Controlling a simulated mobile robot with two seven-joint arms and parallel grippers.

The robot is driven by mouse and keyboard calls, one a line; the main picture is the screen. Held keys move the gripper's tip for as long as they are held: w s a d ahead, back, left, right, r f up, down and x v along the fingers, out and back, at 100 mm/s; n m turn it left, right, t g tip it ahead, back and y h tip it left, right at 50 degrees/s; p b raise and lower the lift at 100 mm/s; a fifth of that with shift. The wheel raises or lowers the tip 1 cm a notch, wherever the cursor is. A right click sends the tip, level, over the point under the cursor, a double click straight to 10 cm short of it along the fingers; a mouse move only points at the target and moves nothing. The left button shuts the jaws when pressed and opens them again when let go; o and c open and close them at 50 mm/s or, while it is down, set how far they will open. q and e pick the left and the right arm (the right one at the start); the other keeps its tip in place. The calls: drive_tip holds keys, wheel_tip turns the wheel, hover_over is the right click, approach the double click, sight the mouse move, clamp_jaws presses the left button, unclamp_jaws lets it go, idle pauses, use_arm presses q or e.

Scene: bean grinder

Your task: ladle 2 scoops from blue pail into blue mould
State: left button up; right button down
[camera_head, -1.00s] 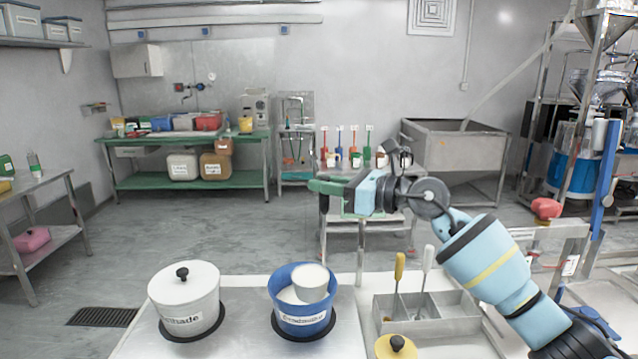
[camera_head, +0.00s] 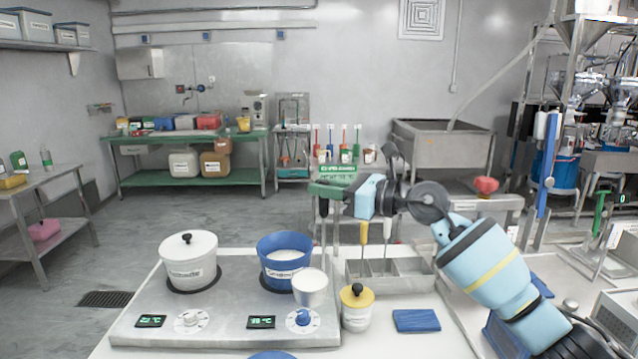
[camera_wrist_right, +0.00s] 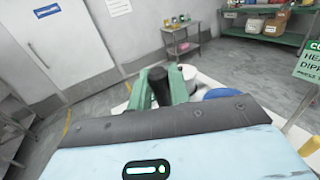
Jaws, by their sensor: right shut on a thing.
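The blue pail (camera_head: 285,271) stands on the steel hot plate and holds white contents. My right gripper (camera_head: 326,189) is shut on the ladle's handle; a dark handle (camera_wrist_right: 158,88) shows between its green fingers in the right wrist view. The ladle's pale cup (camera_head: 310,288) hangs upright in front of the pail's right side, seemingly outside its rim. I cannot tell how full it is. A blue rounded edge (camera_head: 272,356) at the bottom of the head view may be the blue mould; most of it is cut off. My left gripper is not in view.
A lidded white pail (camera_head: 189,265) stands left of the blue pail. A yellow-lidded jar (camera_head: 356,308), a metal utensil bin (camera_head: 405,275) and a blue pad (camera_head: 416,320) lie to the right. The hot plate (camera_head: 235,300) has knobs and displays in front.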

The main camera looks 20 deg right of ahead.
drive_tip(key=s+a+f, duration=0.4)
drive_tip(key=s+f, duration=0.3)
drive_tip(key=s+a+f+n+g+y, duration=0.1)
drive_tip(key=s+a+f, duration=0.4)
drive_tip(key=s+f, duration=0.3)
drive_tip(key=s+a+f, duration=0.5)
drive_tip(key=s+f, duration=0.3)
drive_tip(key=shift+s+a+g, duration=0.2)
drive_tip(key=shift+g, duration=0.1)
drive_tip(key=shift+d, duration=0.15)
